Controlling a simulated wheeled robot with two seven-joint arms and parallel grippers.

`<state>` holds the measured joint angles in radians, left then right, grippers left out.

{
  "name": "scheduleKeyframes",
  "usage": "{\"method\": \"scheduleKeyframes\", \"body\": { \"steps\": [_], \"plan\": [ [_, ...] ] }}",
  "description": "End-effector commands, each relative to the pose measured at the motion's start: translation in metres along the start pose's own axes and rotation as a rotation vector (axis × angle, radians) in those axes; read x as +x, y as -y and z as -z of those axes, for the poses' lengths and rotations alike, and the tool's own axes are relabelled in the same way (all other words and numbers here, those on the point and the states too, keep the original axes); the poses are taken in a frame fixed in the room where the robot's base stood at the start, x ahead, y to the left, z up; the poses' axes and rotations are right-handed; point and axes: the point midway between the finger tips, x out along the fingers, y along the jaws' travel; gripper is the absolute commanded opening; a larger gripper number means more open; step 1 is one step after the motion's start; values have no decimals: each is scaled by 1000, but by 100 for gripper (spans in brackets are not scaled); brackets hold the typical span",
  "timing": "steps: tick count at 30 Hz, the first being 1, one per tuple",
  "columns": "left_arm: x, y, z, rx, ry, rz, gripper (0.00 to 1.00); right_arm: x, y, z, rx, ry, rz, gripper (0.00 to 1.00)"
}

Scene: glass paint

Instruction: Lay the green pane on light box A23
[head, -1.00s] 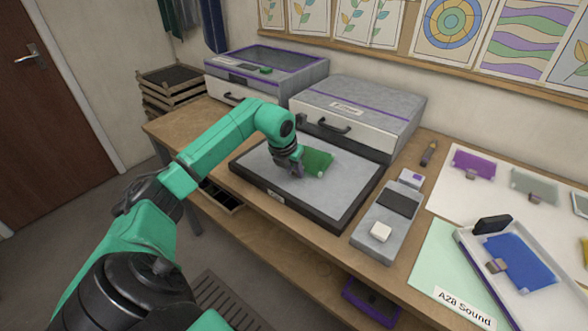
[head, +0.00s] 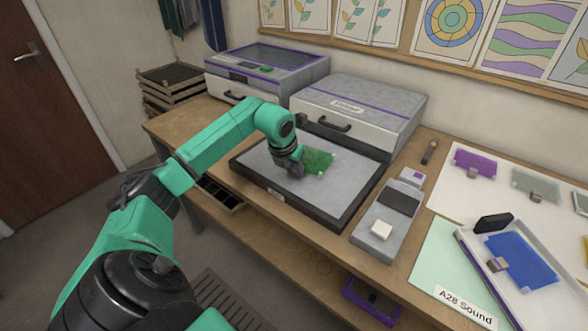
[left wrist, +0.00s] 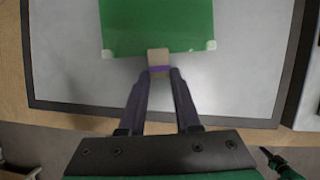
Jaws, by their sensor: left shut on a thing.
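The green pane (head: 318,161) is over the light box (head: 337,187), within its dark frame. The light box has a grey-white top; its label is too small to read. My left gripper (head: 297,169) is shut on the tab at the pane's near edge. I cannot tell whether the pane touches the surface. My right gripper is not in view.
A white-drawered cabinet (head: 352,107) stands right behind the light box. A grey device (head: 391,214) with a white button is close on its right. A white tray (head: 468,238) with a blue pane (head: 520,260) lies farther right, and a purple pane (head: 474,163) lies behind it.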

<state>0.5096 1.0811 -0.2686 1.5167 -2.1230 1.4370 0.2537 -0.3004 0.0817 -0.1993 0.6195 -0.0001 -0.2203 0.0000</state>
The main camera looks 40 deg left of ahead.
Motion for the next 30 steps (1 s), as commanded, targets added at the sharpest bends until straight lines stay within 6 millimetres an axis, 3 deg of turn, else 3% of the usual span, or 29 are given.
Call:
{"method": "scheduleKeyframes", "body": {
  "steps": [20,21,23,24,30],
  "plan": [
    [4,0,1,-1,1,0,0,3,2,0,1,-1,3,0],
    [3,0,1,-1,1,0,39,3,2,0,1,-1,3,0],
    [3,0,1,-1,1,0,62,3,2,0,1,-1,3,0],
    [3,0,1,-1,1,0,67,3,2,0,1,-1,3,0],
    [3,0,1,0,1,-1,67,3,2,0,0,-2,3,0]
  ]
}}
